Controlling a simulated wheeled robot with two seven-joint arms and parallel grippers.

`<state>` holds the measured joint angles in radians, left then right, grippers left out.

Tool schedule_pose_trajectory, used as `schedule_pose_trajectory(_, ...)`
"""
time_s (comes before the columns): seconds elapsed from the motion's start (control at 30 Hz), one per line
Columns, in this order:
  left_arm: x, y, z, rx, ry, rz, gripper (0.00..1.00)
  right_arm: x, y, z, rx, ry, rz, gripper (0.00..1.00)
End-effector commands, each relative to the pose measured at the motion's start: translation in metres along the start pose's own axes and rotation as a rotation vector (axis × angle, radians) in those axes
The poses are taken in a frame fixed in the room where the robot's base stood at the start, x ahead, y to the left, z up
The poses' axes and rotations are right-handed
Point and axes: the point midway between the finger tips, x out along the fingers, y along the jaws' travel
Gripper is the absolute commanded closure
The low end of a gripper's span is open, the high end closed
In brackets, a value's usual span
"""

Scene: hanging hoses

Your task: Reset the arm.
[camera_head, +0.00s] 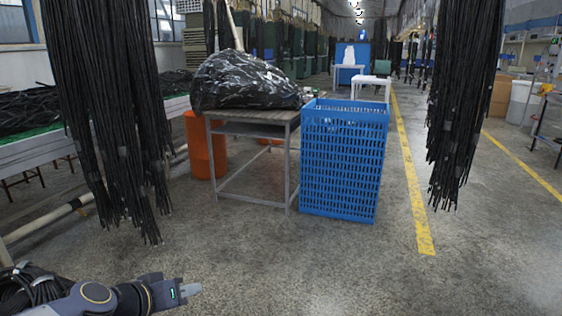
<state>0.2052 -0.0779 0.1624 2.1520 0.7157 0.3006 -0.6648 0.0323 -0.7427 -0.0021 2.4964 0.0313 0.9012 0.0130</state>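My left gripper (190,290) shows at the bottom left of the head view, with my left arm coming in from the lower left corner. It points to the right, low in front of the concrete floor. Its fingers look close together, but the view is too small to tell whether they are open or shut. I see nothing held in it. My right arm and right gripper are not in view.
Black hoses hang at the left (110,110) and at the right (465,90). A table (243,127) bearing a black plastic-wrapped bundle (243,82) stands mid-view beside a tall blue crate (340,160). Floor in front is clear.

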Motion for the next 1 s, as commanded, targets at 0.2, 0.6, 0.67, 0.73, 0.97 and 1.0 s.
schedule_pose_trajectory(0.2,-0.079,0.017,0.080,0.023,-0.165,-0.001,0.72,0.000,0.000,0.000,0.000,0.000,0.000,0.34)
schedule_pose_trajectory(0.6,-0.150,-0.006,0.174,-0.045,-0.345,-0.168,0.72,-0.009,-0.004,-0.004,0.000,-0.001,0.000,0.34)
schedule_pose_trajectory(0.67,-0.159,0.002,0.160,-0.045,-0.346,-0.165,0.72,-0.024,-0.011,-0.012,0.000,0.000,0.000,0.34)
schedule_pose_trajectory(0.73,-0.167,0.009,0.150,-0.045,-0.345,-0.165,0.72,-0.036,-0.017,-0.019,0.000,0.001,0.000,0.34)
schedule_pose_trajectory(0.97,-0.200,0.037,0.110,-0.044,-0.344,-0.164,0.72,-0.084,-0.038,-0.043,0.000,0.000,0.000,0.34)
schedule_pose_trajectory(1.0,-0.207,0.043,0.101,-0.044,-0.344,-0.164,0.72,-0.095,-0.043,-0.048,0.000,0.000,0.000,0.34)
